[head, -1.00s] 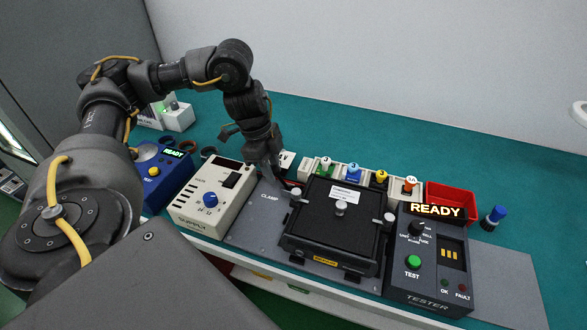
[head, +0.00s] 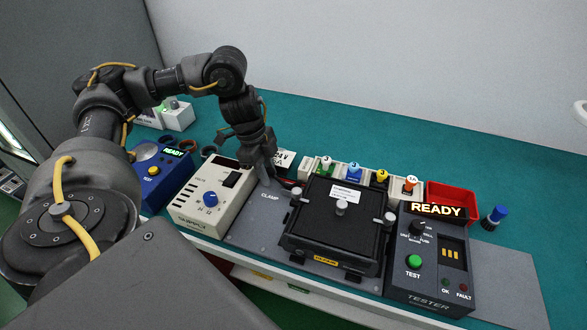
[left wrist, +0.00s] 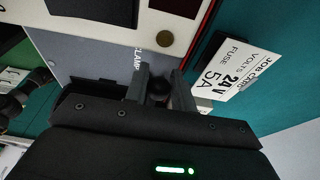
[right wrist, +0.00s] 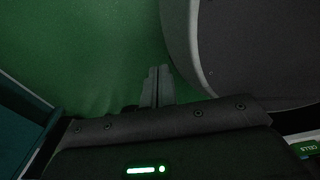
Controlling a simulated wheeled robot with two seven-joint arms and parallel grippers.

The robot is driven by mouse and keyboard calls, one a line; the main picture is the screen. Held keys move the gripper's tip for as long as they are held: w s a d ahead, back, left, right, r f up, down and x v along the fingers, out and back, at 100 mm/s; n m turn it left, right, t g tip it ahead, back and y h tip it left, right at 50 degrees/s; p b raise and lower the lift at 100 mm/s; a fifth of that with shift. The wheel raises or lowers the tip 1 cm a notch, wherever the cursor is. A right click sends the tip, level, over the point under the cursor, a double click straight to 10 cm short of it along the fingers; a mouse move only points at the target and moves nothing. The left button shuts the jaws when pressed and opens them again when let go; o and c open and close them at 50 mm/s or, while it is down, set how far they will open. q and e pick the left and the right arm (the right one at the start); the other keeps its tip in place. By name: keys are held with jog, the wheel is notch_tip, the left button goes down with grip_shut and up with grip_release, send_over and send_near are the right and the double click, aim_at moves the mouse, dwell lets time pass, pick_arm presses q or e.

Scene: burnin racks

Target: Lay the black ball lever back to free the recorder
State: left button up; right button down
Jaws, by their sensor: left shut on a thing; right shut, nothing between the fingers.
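The black ball (left wrist: 160,90) of the lever sits between the fingers of my left gripper (left wrist: 160,84) in the left wrist view. The gripper is shut on it. In the head view my left gripper (head: 268,178) is at the back left of the clamp plate (head: 252,222), by the word CLAMP, and hides the ball and most of the lever. The recorder, a black box (head: 325,240) with a white label and a silver knob, sits flat on the plate to the right of the gripper. My right gripper (right wrist: 157,88) is shut and empty, seen only in the right wrist view.
A cream supply unit (head: 207,205) stands close left of the plate. A grey tester (head: 430,265) reading READY stands right of the recorder. Behind are several coloured-knob holders, a red bin (head: 452,197) and a job card (left wrist: 238,75). The teal bench behind them is mostly clear.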

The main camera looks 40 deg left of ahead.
pick_arm(q)
jog(key=shift+s+a+f, duration=0.2)
jog(key=shift+f, duration=0.2)
pick_arm(e)
jog(key=shift+a, duration=0.1)
pick_arm(q)
jog(key=shift+f, duration=0.15)
pick_arm(e)
jog(key=shift+f, duration=0.15)
pick_arm(q)
jog(key=shift+a+f, duration=0.15)
jog(key=shift+f, duration=0.15)
pick_arm(e)
jog(key=shift+d, duration=0.7)
jog(key=shift+a, duration=0.15)
pick_arm(q)
jog(key=o, duration=0.7)
pick_arm(e)
jog(key=shift+a, duration=0.55)
